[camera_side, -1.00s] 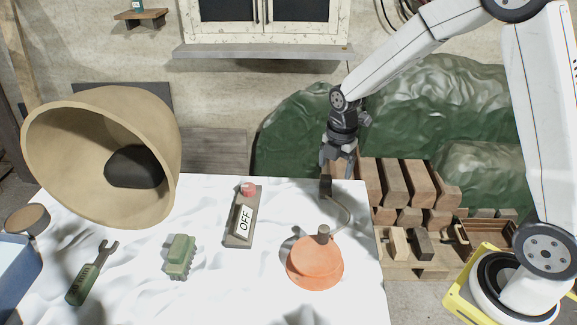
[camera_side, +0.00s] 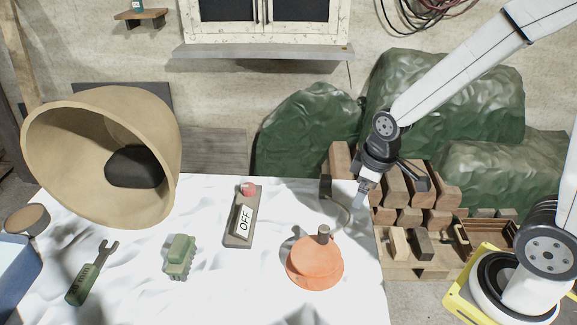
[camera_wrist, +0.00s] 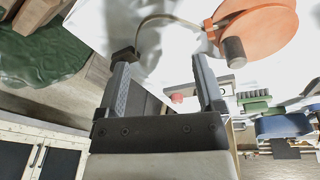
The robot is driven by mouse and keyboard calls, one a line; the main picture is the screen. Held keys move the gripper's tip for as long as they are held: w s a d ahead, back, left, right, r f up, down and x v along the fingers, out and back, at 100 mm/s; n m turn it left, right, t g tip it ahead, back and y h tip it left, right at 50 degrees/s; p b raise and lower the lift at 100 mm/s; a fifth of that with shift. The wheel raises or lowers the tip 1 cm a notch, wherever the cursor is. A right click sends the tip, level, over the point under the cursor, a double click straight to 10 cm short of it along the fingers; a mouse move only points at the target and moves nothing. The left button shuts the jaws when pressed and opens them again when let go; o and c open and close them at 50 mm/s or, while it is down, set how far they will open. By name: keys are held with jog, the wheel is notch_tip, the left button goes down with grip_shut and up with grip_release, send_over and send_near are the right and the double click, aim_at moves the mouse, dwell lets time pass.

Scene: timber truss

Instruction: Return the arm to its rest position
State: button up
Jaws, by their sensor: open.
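A dark block (camera_side: 325,186) on the end of a thin cable stands at the table's back right edge, left of my gripper. In the wrist view that dark block (camera_wrist: 125,54) appears at the left fingertip; I cannot tell whether they touch. The cable runs to an orange disc (camera_side: 312,268) with a dark knob on the white-covered table (camera_side: 215,290).
A box marked OFF with a red button (camera_side: 248,189), a green brush (camera_side: 180,254), a green-handled wrench (camera_side: 88,280) and a large tan bowl (camera_side: 60,120) are on the table. Green covered heaps (camera_side: 430,85) and a crate (camera_side: 485,237) lie right and behind.

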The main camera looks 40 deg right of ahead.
jog(key=s+m, duration=0.2)
jog(key=m, duration=0.1)
jog(key=s+m, duration=0.1)
jog(key=shift+s+a+f+m, duration=0.1)
jog(key=shift+s+a+m, duration=0.1)
jog(key=shift+a+m, duration=0.1)
